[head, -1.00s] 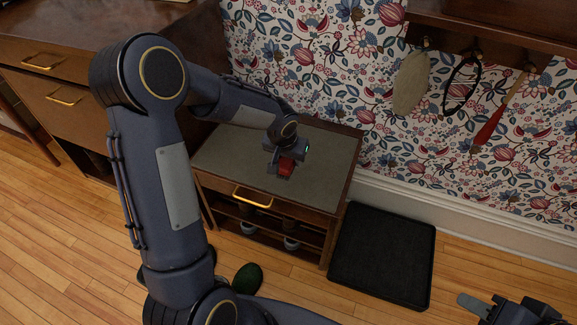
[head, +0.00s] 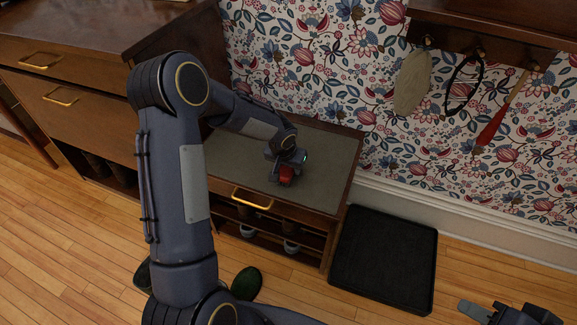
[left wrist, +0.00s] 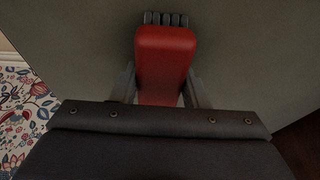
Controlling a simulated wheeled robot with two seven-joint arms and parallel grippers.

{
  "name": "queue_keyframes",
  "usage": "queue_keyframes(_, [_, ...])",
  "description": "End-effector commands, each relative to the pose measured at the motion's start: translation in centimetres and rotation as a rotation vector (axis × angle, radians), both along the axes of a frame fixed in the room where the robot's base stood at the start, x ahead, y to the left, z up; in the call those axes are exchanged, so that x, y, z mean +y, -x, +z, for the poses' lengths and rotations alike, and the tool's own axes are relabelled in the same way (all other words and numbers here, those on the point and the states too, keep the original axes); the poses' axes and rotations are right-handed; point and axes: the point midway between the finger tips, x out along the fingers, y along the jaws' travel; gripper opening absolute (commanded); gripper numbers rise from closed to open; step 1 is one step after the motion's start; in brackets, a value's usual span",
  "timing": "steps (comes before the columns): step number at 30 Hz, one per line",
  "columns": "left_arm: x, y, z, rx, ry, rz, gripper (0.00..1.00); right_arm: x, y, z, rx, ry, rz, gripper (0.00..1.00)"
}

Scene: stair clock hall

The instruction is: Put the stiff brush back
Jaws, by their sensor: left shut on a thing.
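The stiff brush (head: 287,175) has a red back. My left gripper (head: 284,163) is shut on it, over the grey top of the small bench (head: 325,150). In the left wrist view the red brush (left wrist: 165,55) sits between the two fingers, with grey bristle tufts showing past its far end. I cannot tell whether the brush touches the bench top. My right gripper (head: 497,312) is at the bottom right, over the floor; its jaw opening cannot be made out.
A beige mitt-like thing (head: 412,82), a black loop (head: 461,84) and a red-bladed tool with a wooden handle (head: 490,130) hang from a wall rail. A black tray (head: 383,260) lies on the floor. A drawer cabinet (head: 75,85) stands left. The bench top looks otherwise clear.

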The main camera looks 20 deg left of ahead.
Motion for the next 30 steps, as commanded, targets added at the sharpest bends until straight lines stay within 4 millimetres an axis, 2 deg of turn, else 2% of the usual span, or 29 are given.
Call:
queue_keyframes(1, [0.0, 0.0, -0.3, 0.000, 0.000, 0.000, 0.22, 0.0, 0.0, -0.4, 0.000, 0.000, 0.000, 0.36])
queue_keyframes(2, [0.0, 0.0, -0.3, 0.000, 0.000, 0.000, 0.42, 0.0, 0.0, -0.4, 0.000, 0.000, 0.000, 0.36])
queue_keyframes(7, [0.0, 0.0, -0.2, 0.000, 0.000, 0.000, 0.62, 0.0, 0.0, -0.2, 0.000, 0.000, 0.000, 0.36])
queue_keyframes(14, [0.0, 0.0, -0.2, 0.000, 0.000, 0.000, 0.62, 0.0, 0.0, -0.2, 0.000, 0.000, 0.000, 0.36])
queue_keyframes(19, [0.0, 0.1, 0.9, -0.002, 0.000, 0.000, 0.62, 0.0, 0.0, 0.5, 0.000, 0.000, 0.000, 0.36])
queue_keyframes(30, [-0.1, 2.4, 8.3, -0.004, 0.000, 0.000, 0.62, 0.0, 0.0, 2.5, 0.000, 0.000, 0.000, 0.36])
